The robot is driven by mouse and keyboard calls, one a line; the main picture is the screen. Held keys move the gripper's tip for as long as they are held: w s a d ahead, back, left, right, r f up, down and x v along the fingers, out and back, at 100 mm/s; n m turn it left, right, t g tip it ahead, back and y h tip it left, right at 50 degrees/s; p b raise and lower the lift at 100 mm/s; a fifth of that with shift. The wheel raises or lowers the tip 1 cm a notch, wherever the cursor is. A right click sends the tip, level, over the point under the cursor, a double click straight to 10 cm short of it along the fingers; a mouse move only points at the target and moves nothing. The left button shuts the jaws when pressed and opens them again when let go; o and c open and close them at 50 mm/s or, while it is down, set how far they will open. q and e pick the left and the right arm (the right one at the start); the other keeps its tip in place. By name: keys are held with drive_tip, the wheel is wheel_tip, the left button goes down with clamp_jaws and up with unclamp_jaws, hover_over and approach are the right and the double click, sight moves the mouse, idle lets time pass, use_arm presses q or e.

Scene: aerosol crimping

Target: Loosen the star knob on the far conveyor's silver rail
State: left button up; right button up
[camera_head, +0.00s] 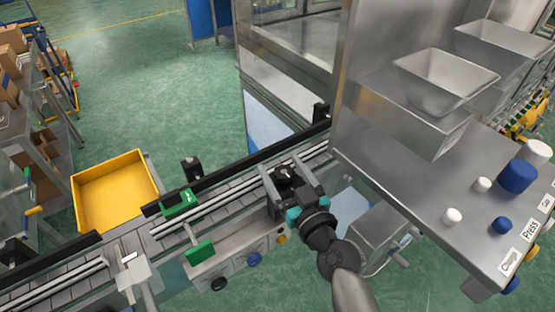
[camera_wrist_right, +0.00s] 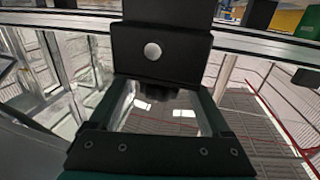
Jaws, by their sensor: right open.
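My right gripper (camera_head: 284,170) is over the conveyor's near side, close to the machine housing. Its fingers are apart. A black star knob (camera_head: 288,178) shows between them in the head view. In the right wrist view the open fingers of the right gripper (camera_wrist_right: 160,100) frame a dark lobed knob (camera_wrist_right: 165,92), partly hidden under a black bracket (camera_wrist_right: 130,42) with a round silver button. I cannot tell whether the fingers touch the knob. The silver rail (camera_head: 213,205) runs along the conveyor; it crosses the top of the right wrist view (camera_wrist_right: 250,42). My left gripper is not visible.
A yellow tray (camera_head: 115,192) stands left of the conveyor. A control box (camera_head: 235,262) hangs on the conveyor's near side. The machine housing with steel hoppers (camera_head: 440,82) and buttons is close on the right. Green floor is open beyond the conveyor.

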drive_tip(key=shift+x, duration=1.3)
clamp_jaws()
